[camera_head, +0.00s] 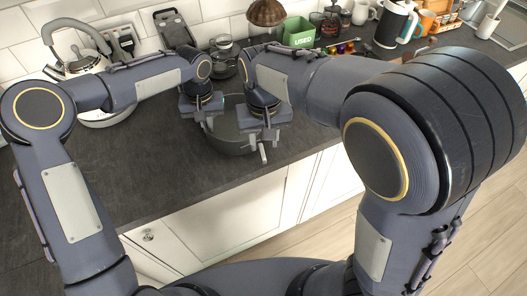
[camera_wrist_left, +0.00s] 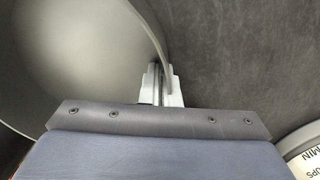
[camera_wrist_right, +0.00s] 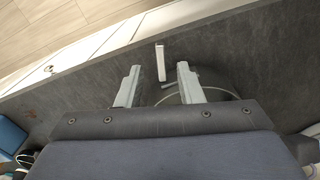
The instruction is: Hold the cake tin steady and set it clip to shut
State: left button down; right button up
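The cake tin (camera_head: 228,142) is a round grey tin on the slate worktop, partly hidden behind my grippers in the head view. My left gripper (camera_head: 208,122) is at its left side. In the left wrist view the curved tin wall (camera_wrist_left: 152,32) runs between the close-set fingers (camera_wrist_left: 161,85), which look shut on it. My right gripper (camera_head: 263,140) is over the near right side of the tin, its fingers apart and empty. In the right wrist view the pale clip lever (camera_wrist_right: 160,62) stands out from the tin rim, between and beyond the open fingers (camera_wrist_right: 158,82).
A kettle (camera_head: 82,64) stands at the back left. A glass jar (camera_head: 223,48), a green box marked USED (camera_head: 298,33) and several mugs and jars line the back. The worktop's front edge is close to the tin.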

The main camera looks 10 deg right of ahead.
aim_at(264, 157)
notch_tip(264, 157, down, 6)
jog(key=shift+r, duration=0.15)
grip_shut()
dwell(0.3)
